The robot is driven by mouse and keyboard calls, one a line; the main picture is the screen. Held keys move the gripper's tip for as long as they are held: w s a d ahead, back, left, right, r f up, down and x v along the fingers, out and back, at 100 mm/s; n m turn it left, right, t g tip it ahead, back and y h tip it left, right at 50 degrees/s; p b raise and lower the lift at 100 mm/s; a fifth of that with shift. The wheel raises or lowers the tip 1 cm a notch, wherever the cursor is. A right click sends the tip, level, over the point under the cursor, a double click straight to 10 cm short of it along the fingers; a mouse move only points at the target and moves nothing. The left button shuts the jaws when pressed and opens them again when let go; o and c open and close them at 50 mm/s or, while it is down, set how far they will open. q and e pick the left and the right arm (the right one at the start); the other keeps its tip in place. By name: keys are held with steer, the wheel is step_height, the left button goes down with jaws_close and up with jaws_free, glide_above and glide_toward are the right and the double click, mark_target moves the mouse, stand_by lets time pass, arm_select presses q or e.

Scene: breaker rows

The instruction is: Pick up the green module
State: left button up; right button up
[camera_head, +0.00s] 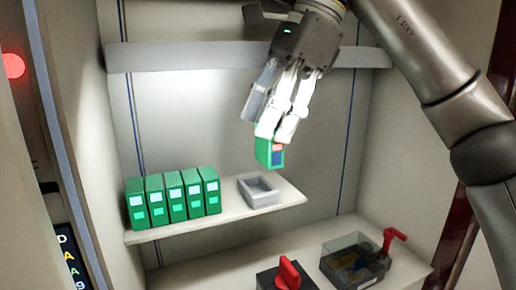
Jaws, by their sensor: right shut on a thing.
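My right gripper (270,136) is shut on a green module (263,152) with a red and blue face. It holds the module in the air above the shelf, over the grey tray (262,204). The fingers hide the upper part of the module. Several other green modules (173,197) with pale labels stand upright in a row at the left of the shelf. My left gripper is not in view.
The white shelf (235,217) has a grey beam (200,56) above it on the back wall. Below are a dark box with a red handle (288,273) and a clear bin (353,261) with a red lever (392,240). A cabinet side wall stands at left.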

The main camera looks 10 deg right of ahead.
steer(key=shift+s+d+r, duration=0.2)
steer(key=shift+s+r, duration=0.2)
steer(key=shift+r, duration=0.15)
steer(key=shift+s+d+r, duration=0.15)
steer(key=shift+s+r, duration=0.2)
steer(key=shift+r, duration=0.2)
arm_select(q)
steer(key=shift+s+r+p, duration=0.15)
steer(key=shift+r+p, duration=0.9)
steer(key=shift+p, duration=0.2)
arm_select(e)
steer(key=s+d+r, duration=0.4)
steer(key=s+r, duration=0.4)
steer(key=r, duration=0.1)
steer(key=shift+s+r, duration=0.15)
steer(key=shift+s, duration=0.2)
steer(key=shift+d, duration=0.1)
